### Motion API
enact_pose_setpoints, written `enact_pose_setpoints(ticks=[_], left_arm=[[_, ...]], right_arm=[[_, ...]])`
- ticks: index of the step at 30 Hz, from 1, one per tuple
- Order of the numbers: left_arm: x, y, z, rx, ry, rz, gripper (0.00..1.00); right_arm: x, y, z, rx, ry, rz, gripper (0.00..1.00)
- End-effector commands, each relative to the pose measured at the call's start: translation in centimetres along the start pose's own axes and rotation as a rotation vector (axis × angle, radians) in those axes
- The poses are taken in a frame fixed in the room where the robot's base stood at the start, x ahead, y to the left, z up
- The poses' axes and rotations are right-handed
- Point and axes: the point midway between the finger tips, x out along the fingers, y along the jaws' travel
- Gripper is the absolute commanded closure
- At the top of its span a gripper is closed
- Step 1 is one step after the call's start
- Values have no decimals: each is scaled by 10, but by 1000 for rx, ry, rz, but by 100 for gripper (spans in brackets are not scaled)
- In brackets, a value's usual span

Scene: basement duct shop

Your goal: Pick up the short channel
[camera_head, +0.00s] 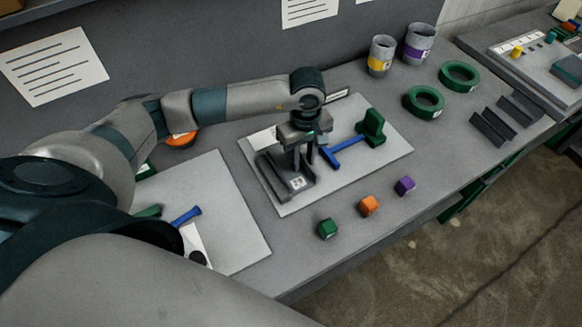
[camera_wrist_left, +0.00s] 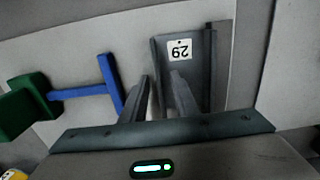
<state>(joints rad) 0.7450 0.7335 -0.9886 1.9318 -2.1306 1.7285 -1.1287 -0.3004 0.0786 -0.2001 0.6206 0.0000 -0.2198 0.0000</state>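A dark grey channel (camera_head: 272,176) with a white label lies on the right-hand pale board (camera_head: 350,173). In the left wrist view the channel (camera_wrist_left: 196,75) shows its label, upside down, reading 29. My left gripper (camera_head: 304,163) points down over the channel. In the left wrist view its two fingers (camera_wrist_left: 161,78) stand apart, with one wall of the channel between them; I see no clear contact. My right gripper is not in view.
A blue T-shaped bar with a green block (camera_head: 372,127) lies beside the channel. Green rings (camera_head: 425,113), cups (camera_head: 381,56) and dark channels (camera_head: 493,128) are to the right.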

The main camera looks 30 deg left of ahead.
Motion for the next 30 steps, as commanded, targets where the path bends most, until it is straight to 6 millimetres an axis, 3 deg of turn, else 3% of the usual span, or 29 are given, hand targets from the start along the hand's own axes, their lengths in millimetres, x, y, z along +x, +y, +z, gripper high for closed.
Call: enact_pose_setpoints(ticks=[2,5,6,20,25,30], left_arm=[[0,0,0,0,0,0,73],[0,0,0,0,0,0,97],[0,0,0,0,0,0,100],[-4,0,0,0,0,1,100],[-15,1,-1,1,1,4,100],[-39,1,-1,2,3,5,100]], right_arm=[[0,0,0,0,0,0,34],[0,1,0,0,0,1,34],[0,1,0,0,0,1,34],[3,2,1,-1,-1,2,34],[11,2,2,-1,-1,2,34],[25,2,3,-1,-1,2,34]])
